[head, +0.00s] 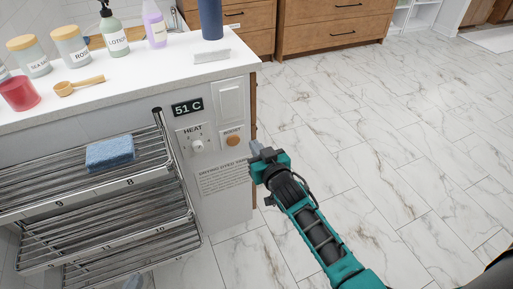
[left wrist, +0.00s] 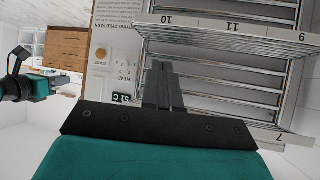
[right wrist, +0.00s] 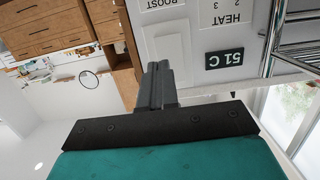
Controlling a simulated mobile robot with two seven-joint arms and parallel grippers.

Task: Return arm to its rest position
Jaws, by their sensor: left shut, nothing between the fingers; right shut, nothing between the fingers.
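One teal arm comes in from the lower right in the head view. I take it for my right arm; its gripper (head: 258,150) is just right of the control panel's edge, beside the orange BOOST knob (head: 232,140). In the right wrist view this gripper (right wrist: 158,68) is shut and empty, with the panel beyond it. My left gripper is not seen in the head view. In the left wrist view its fingers (left wrist: 161,70) are shut and empty, in front of the metal rack and panel. Part of my other arm shows at that view's left edge.
Jars, bottles and a wooden scoop (head: 78,86) stand or lie on the white counter (head: 150,84). The marble floor (head: 400,140) to the right is clear.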

